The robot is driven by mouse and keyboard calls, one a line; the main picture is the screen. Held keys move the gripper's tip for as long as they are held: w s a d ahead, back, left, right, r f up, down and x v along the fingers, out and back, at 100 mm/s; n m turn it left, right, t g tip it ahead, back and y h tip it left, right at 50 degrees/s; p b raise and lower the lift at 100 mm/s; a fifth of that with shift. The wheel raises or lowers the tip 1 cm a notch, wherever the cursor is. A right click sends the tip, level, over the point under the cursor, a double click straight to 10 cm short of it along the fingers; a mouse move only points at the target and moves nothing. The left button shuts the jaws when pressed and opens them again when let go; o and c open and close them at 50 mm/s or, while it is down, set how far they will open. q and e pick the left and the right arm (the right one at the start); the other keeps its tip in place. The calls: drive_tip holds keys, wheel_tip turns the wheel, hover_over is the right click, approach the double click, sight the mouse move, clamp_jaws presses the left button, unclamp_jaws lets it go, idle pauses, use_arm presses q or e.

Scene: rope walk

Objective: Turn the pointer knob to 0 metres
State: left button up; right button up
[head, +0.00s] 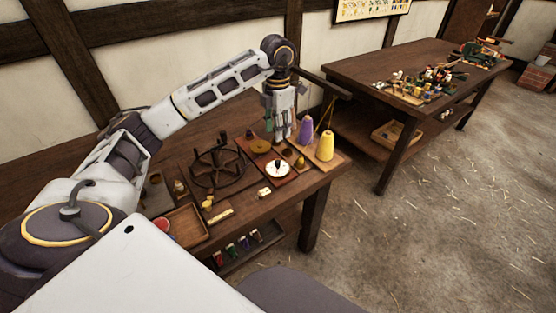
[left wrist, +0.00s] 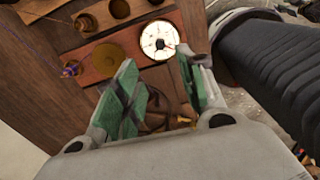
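The white round dial (head: 278,170) lies on a reddish-brown board near the front right of the workbench. In the left wrist view the dial (left wrist: 158,41) has dark marks and a small knob at its middle; I cannot read the figures or tell where the pointer aims. My left gripper (head: 281,137) points down above the bench, behind the dial in the head view. In the left wrist view its green-padded fingers (left wrist: 156,62) are apart with nothing gripped between them, and the dial shows just beyond the fingertips. My right gripper is in neither view.
A purple cone (head: 306,131) and a yellow cone (head: 325,147) stand close right of the dial. A dark spoked wheel (head: 218,166) lies to its left. A wooden tray (head: 183,226) sits at the front left. A second table (head: 360,70) stands behind, right, with a littered top.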

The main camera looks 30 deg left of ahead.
sight(278, 161)
use_arm(q)
wheel_tip(278, 161, down, 12)
drive_tip(key=shift+r, duration=0.1)
drive_tip(key=shift+f, duration=0.95)
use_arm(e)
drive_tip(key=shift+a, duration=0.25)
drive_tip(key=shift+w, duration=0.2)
use_arm(q)
clamp_jaws()
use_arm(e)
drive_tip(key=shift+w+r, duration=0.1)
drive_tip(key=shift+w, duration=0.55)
